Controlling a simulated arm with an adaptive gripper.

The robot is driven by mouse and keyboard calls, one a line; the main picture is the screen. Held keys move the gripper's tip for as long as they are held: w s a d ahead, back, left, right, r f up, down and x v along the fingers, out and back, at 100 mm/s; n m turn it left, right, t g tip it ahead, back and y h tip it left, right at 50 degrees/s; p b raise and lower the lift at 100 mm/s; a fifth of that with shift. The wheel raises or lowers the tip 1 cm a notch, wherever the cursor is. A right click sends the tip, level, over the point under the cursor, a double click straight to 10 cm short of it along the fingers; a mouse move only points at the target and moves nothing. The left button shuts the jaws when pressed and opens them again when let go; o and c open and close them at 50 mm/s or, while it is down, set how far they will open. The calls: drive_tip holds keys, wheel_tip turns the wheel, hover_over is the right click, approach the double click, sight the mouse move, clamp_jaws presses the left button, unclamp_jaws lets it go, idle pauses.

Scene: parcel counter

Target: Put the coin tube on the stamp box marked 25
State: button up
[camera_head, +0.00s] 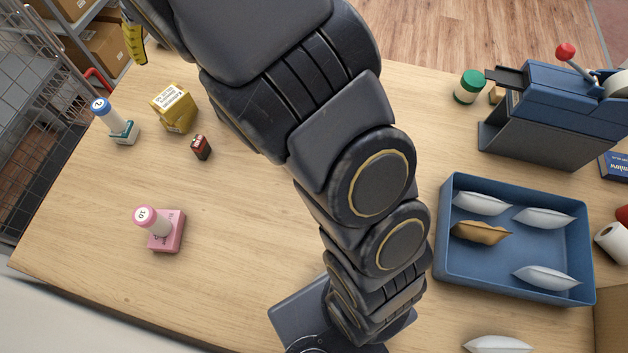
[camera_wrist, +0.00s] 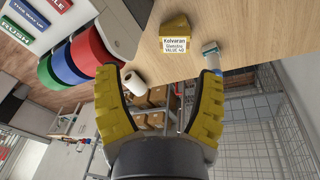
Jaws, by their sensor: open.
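My gripper (camera_wrist: 160,75) is open and empty in the wrist view, its yellow fingers wide apart. In the head view one yellow finger (camera_head: 135,48) shows at the top left, beyond the counter items. A white coin tube with a blue cap (camera_head: 112,117) stands on a teal box (camera_head: 124,134) at the counter's left. A tube with a pink cap marked 10 (camera_head: 151,219) stands on a pink box (camera_head: 174,233). The blue cap's mark looks like 2, and I cannot read a 25 on any box. The blue-capped tube also shows in the wrist view (camera_wrist: 211,54).
A yellow box (camera_head: 174,107) and a small dark red and black block (camera_head: 201,147) stand near the teal box. A blue tray (camera_head: 452,275) with several pouches lies right of my arm. A green-capped jar (camera_head: 468,88) and a blue dispenser stand behind. The front left is clear.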

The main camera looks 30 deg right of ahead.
drive_tip(key=s+d+m+g, duration=0.1)
drive_tip(key=s+d+g, duration=0.1)
drive_tip(key=s, duration=1.5)
drive_tip(key=s+d+m+g, duration=0.1)
drive_tip(key=s+d, duration=0.4)
drive_tip(key=s, duration=1.2)
drive_tip(key=shift+s+d+r+g, duration=0.2)
drive_tip(key=shift+s+r+g, duration=0.2)
drive_tip(key=shift+g, duration=0.1)
